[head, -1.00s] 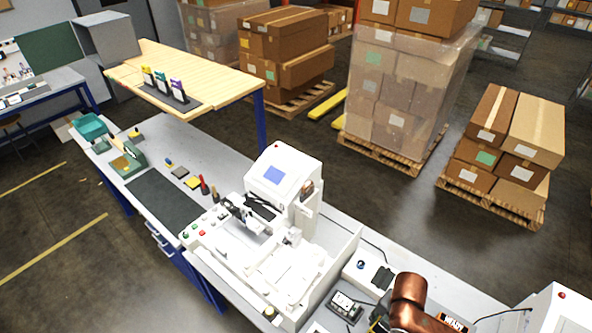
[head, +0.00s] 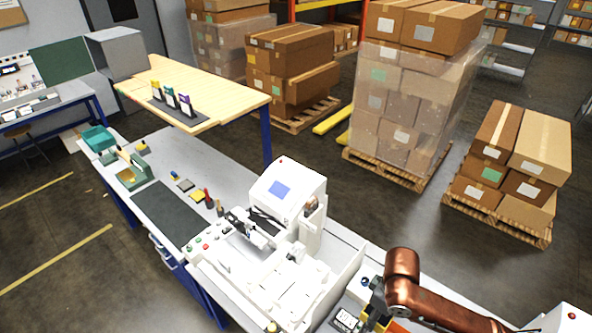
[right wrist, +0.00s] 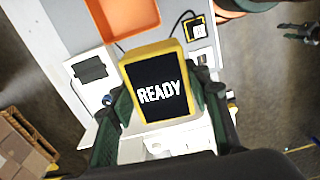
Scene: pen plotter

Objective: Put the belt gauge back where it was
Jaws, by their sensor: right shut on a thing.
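The belt gauge, a yellow-framed device with a dark screen reading READY (right wrist: 160,88), sits between the green-padded fingers of my right gripper (right wrist: 163,110) in the right wrist view. The gripper is shut on it. In the head view my right gripper (head: 374,300) is at the bottom, just right of the white plotter (head: 285,205), with a bit of yellow at its fingers; most of the gauge is hidden there. A dark claw-like shape (right wrist: 300,32) at the wrist view's right edge may be my left gripper; its state is unclear.
A black holder-like block (right wrist: 90,70) and a small yellow-rimmed device (right wrist: 197,28) lie around the gauge in the wrist view. The grey bench (head: 235,165) carries a dark mat (head: 168,213) and small tools. Pallets of boxes (head: 505,165) stand behind.

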